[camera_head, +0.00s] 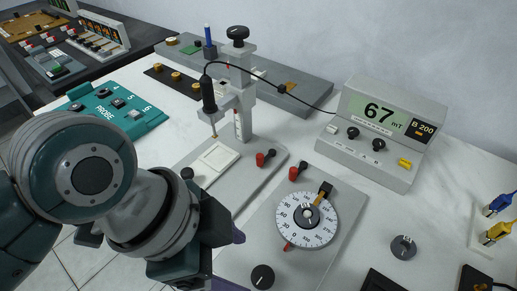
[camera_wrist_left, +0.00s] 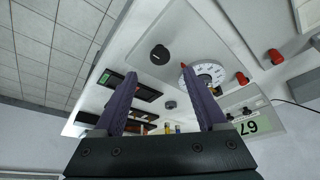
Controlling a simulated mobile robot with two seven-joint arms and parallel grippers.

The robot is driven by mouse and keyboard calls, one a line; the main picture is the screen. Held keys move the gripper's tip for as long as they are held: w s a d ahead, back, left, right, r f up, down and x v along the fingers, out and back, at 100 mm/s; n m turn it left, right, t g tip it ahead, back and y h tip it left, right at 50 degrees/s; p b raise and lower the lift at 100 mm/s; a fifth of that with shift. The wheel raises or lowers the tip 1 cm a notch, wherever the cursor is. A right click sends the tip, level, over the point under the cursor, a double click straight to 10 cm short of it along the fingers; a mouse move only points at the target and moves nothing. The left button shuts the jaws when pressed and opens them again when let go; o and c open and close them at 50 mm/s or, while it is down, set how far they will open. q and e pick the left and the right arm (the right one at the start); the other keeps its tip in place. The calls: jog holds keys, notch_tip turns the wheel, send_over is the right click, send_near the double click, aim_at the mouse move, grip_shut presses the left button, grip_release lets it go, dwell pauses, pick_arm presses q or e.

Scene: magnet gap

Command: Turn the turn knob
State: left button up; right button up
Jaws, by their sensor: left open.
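A round black knob (camera_head: 262,277) with a pale mark sits on the grey plate (camera_head: 334,245) at the bottom of the head view, in front of a white dial (camera_head: 307,219) with its own black centre knob and a red pointer. I cannot tell which one the task calls the turn knob. In the left wrist view the black knob (camera_wrist_left: 160,55) shows between and beyond my fingertips, with the dial (camera_wrist_left: 207,73) by the right finger. My left gripper (camera_wrist_left: 159,74) is open and empty, apart from the knob.
A meter (camera_head: 376,125) reading 67 mT stands behind the dial. A probe stand (camera_head: 237,105) rises at the centre back. Red terminals (camera_head: 264,158) stand behind the dial. A small grey knob (camera_head: 403,247) lies to the right, with blue and yellow plugs (camera_head: 498,204) beyond.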

aim_at(262, 276)
pick_arm(q)
jog(key=b+x, duration=0.2)
jog(key=x, duration=0.5)
jog(key=shift+f, duration=0.2)
grip_shut()
